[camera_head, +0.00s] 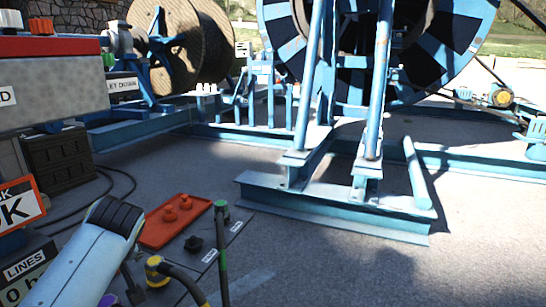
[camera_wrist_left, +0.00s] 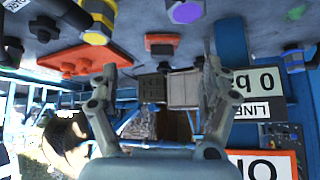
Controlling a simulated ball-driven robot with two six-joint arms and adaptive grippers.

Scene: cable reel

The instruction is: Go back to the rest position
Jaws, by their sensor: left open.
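My left arm comes in at the lower left of the head view, its pale forearm ending in a dark cap. Part of my left gripper (camera_head: 132,285) shows beside it, low over the ground. In the left wrist view, which looks upside down, the two fingers of my left gripper (camera_wrist_left: 160,85) stand wide apart with nothing between them. The large blue cable reel (camera_head: 375,45) stands in its frame at the back, well away from the gripper. My right gripper is in neither view.
An orange tray (camera_head: 172,222) with red knobs lies near my left gripper. A yellow-and-black connector (camera_head: 156,268) and a green-ended cable (camera_head: 221,212) are close by. Signs and boxes crowd the left edge. A blue steel frame (camera_head: 330,205) stands ahead; pavement (camera_head: 480,245) at right is clear.

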